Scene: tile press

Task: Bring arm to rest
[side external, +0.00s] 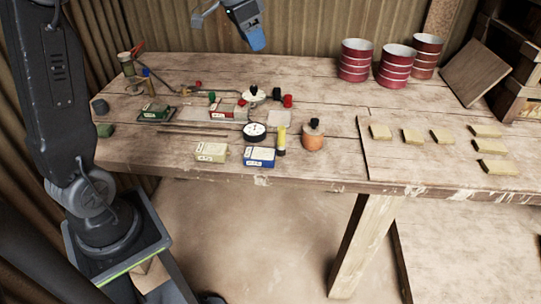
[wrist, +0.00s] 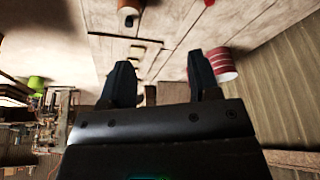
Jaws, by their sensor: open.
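My gripper (side external: 256,40) is at the top of the side view, raised above the back part of the table in front of the corrugated wall. In the wrist view my gripper (wrist: 161,76) shows two dark fingers spread apart with nothing between them. It is open and empty, clear of the wooden table (side external: 330,158). Part of my arm is cut off by the top edge of the side view.
Several beige tiles (side external: 412,136) lie at the right. Red-and-white cans (side external: 355,60) stand at the back right. Small boxes (side external: 259,157), a round gauge (side external: 255,131), an orange bottle (side external: 313,137) and a yellow tube (side external: 281,140) crowd the middle.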

